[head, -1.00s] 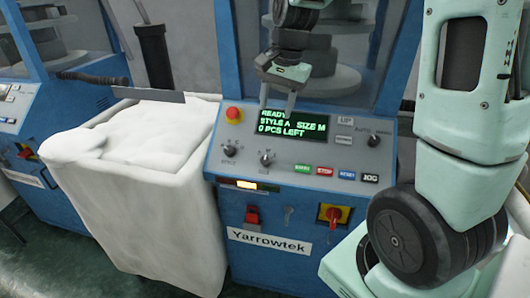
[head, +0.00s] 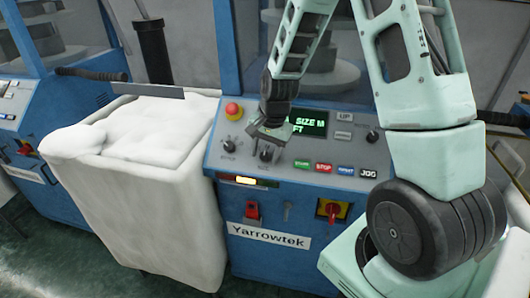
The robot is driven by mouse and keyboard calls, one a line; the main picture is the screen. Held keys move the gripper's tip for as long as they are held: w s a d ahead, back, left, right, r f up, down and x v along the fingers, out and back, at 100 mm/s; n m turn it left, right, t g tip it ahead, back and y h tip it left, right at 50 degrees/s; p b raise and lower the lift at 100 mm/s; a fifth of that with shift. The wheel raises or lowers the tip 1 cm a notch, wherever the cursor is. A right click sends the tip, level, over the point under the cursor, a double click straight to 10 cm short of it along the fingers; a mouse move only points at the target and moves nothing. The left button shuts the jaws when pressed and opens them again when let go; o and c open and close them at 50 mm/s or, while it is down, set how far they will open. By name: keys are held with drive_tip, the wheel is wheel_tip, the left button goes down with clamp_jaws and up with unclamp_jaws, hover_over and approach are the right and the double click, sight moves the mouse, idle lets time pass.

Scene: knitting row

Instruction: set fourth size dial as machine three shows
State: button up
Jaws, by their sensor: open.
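The machine in front of me has a grey control panel (head: 340,155) with two small dark dials at its left. The left dial (head: 229,142) is in clear view. The right dial (head: 266,156), which I take as the size dial, is just below my gripper; its pointer is too small to read. My gripper (head: 264,141) is open, pointing down, and appears empty; I cannot tell if it touches the dial.
A red emergency button (head: 233,111) sits above the dials. Several coloured buttons (head: 324,167) lie to the right, with a red-yellow switch (head: 333,210) below. A white cloth-filled bin (head: 150,190) stands left of the machine.

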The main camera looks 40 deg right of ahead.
drive_tip(key=shift+f, duration=0.25)
drive_tip(key=c, duration=1)
drive_tip(key=shift+a+r+p, duration=0.1)
drive_tip(key=shift+p, duration=0.25)
drive_tip(key=n+p, duration=0.1)
drive_tip(key=n+g+h+p, duration=0.1)
drive_tip(key=shift+w+r+n+g, duration=0.1)
drive_tip(key=shift+w+n+g, duration=0.1)
drive_tip(key=shift+n+g, duration=0.1)
drive_tip(key=n+g+h+p, duration=0.1)
drive_tip(key=n, duration=0.1)
drive_tip(key=n+g+h+p, duration=0.1)
drive_tip(key=n, duration=0.1)
drive_tip(key=shift+w+a, duration=0.1)
drive_tip(key=shift+a, duration=0.05)
drive_tip(key=shift+f+n+h+p, duration=0.2)
drive_tip(key=shift+n+h+p, duration=0.1)
drive_tip(key=shift+n, duration=0.1)
